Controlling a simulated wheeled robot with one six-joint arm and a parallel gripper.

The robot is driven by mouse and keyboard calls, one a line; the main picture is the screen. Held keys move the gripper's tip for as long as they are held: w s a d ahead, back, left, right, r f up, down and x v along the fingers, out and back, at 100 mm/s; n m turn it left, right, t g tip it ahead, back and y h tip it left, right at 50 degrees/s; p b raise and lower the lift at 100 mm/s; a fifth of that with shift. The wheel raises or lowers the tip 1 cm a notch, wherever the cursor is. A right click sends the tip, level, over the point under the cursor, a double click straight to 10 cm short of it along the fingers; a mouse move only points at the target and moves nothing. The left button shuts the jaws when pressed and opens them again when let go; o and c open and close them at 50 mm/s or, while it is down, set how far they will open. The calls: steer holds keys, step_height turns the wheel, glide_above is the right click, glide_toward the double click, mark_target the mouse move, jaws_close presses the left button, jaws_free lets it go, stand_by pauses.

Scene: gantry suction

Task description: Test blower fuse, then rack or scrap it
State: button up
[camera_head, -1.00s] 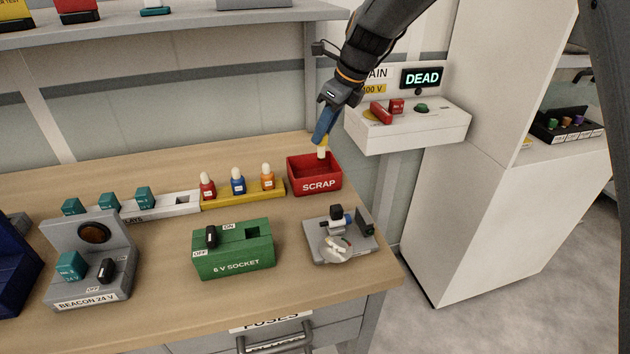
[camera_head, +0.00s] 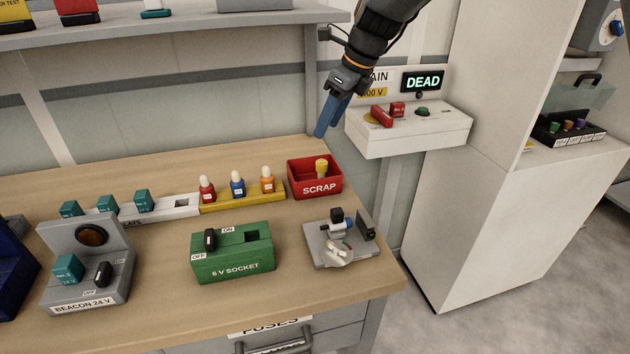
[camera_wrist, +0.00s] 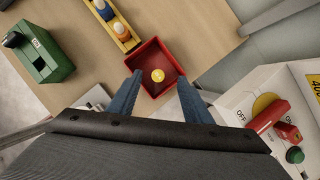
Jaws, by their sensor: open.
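A fuse with a yellow cap (camera_head: 321,168) stands in the red SCRAP bin (camera_head: 317,188). In the wrist view the yellow cap (camera_wrist: 157,75) shows inside the bin (camera_wrist: 172,55), between and beyond my fingers. My gripper (camera_head: 326,128) is above and behind the bin, apart from the fuse. In the wrist view my gripper's two blue fingers (camera_wrist: 158,97) are spread with nothing between them. Red, blue and orange fuses (camera_head: 237,182) stand in the yellow rack (camera_head: 243,196) left of the bin. A small grey test fixture (camera_head: 340,240) sits in front of the bin.
The green 6 V SOCKET box (camera_head: 233,262), with an empty slot, and the grey BEACON 24 V box (camera_head: 88,265) stand on the bench. Teal relays (camera_head: 143,201) sit in a white rack. The white MAIN panel (camera_head: 410,130), reading DEAD, is right of my gripper.

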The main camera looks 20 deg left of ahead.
steer(key=shift+b+v, duration=0.35)
steer(key=shift+v, duration=1.7)
steer(key=s+d+f+n+h, duration=0.1)
steer(key=s+d+f+n, duration=0.2)
steer(key=d, duration=0.4)
steer(key=s+d+f+n+h, duration=0.1)
steer(key=s+d+f+n, duration=0.1)
steer(key=d+f+n, duration=0.35)
steer(key=s+d+f+n+h, duration=0.1)
steer(key=s+d, duration=0.2)
steer(key=d, duration=0.5)
steer(key=s+d+f+n, duration=0.4)
steer(key=s+d+n, duration=0.1)
steer(key=s+d, duration=0.2)
steer(key=s+d+f+n+h, duration=0.1)
steer(key=s+d+f+n, duration=0.3)
steer(key=s, duration=0.5)
steer(key=d+n, duration=0.2)
steer(key=d, duration=0.1)
steer(key=shift+f, duration=0.1)
